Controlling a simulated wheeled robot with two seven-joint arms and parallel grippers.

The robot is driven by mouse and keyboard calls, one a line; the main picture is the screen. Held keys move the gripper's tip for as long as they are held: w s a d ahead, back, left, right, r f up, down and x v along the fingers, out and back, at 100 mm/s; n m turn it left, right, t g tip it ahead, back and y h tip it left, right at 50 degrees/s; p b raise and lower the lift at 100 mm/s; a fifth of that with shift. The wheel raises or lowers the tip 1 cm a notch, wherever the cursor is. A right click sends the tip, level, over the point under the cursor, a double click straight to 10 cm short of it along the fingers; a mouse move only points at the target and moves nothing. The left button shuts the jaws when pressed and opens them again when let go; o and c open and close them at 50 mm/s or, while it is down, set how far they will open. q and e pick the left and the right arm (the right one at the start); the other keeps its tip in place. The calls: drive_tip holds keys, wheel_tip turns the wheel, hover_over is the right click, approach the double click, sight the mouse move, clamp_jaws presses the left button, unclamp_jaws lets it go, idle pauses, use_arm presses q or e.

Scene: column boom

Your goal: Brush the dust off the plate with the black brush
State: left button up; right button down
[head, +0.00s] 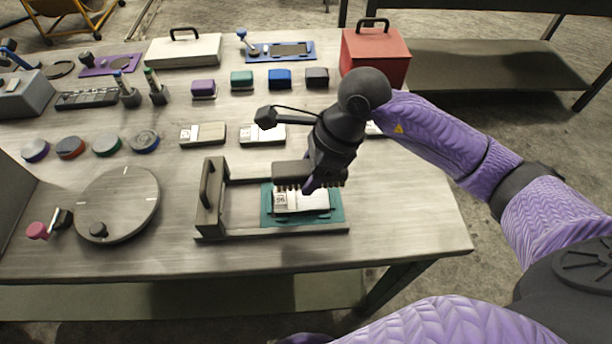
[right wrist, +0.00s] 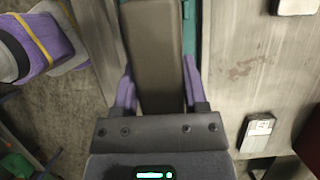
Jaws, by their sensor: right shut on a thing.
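My right gripper (head: 310,182) is shut on the black brush (head: 288,173), a dark block with short bristles pointing down. In the right wrist view the brush (right wrist: 155,50) lies between the two purple fingers of the gripper (right wrist: 157,92). The brush is over the far part of the plate (head: 312,202), a pale plate with a white label at its left. I cannot tell whether the bristles touch it. The plate lies on a teal base (head: 325,217) within a grey frame with an upright handle (head: 207,190). Dust cannot be made out. My left gripper is not in view.
A round turntable (head: 130,195) with a pink-knobbed crank stands to the left. Behind are labelled blocks (head: 208,133), round pads (head: 107,144), coloured blocks (head: 242,79) and a red box (head: 375,55). The table right of the frame (head: 410,215) is clear.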

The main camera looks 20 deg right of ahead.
sight(306, 167)
drive_tip(key=shift+d+r, duration=0.1)
drive_tip(key=shift+r, duration=0.5)
drive_tip(key=shift+r+p, duration=0.65)
drive_tip(key=shift+r, duration=0.25)
